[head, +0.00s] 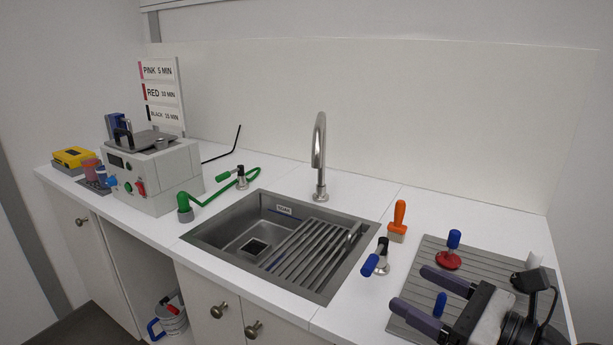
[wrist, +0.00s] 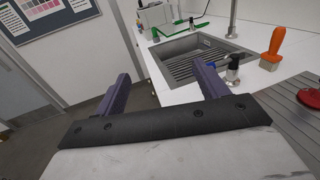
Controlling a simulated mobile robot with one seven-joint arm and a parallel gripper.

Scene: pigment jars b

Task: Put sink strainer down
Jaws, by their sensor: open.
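My gripper (head: 409,288) is open over the grey ribbed board to the right of the sink, with nothing between its fingers; it also shows open and empty in the wrist view (wrist: 161,72). I cannot surely pick out the sink strainer. The steel sink (head: 224,222) has a dark square drain opening (head: 254,247) in its basin. A slatted rack (head: 312,254) covers the basin's right part. A red disc with a blue knob (head: 449,260) stands on the ribbed board beyond my gripper. Another blue knob (head: 440,304) shows between my fingers' outlines; its base is hidden.
A blue-handled tap fitting (head: 379,259) and an orange-handled brush (head: 398,222) stand between sink and ribbed board (head: 424,250). A curved faucet (head: 320,160) rises behind the sink. A grey machine (head: 160,175) and green hose (head: 215,192) are at left. Front counter beside the sink is clear.

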